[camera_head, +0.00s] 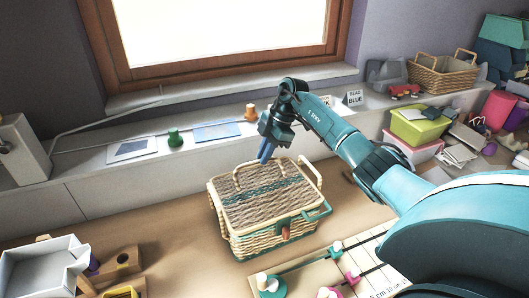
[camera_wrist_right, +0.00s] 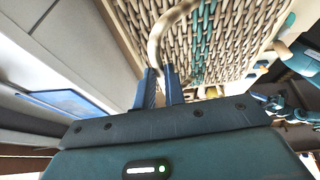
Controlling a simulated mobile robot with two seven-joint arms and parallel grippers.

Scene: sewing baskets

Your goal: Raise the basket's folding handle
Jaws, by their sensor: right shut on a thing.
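The wicker sewing basket (camera_head: 262,205) stands on the brown worktop, lid closed, with a green woven band across its lid. A thin cream handle bar (camera_head: 236,172) arcs at the back left of the lid, and another cream loop stands at the right end. My right gripper (camera_head: 265,154) is over the back of the lid. In the right wrist view, the cream handle (camera_wrist_right: 157,40) curves down to my right gripper's blue fingers (camera_wrist_right: 159,88), which are shut on it. The exact contact is partly hidden. My left gripper is not in view.
A low wall ledge with green (camera_head: 174,138) and orange (camera_head: 250,113) spools runs behind the basket. A white open box (camera_head: 42,268) is at front left. A ruled board (camera_head: 352,270) with pegs lies at front right. Worktop left of the basket is clear.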

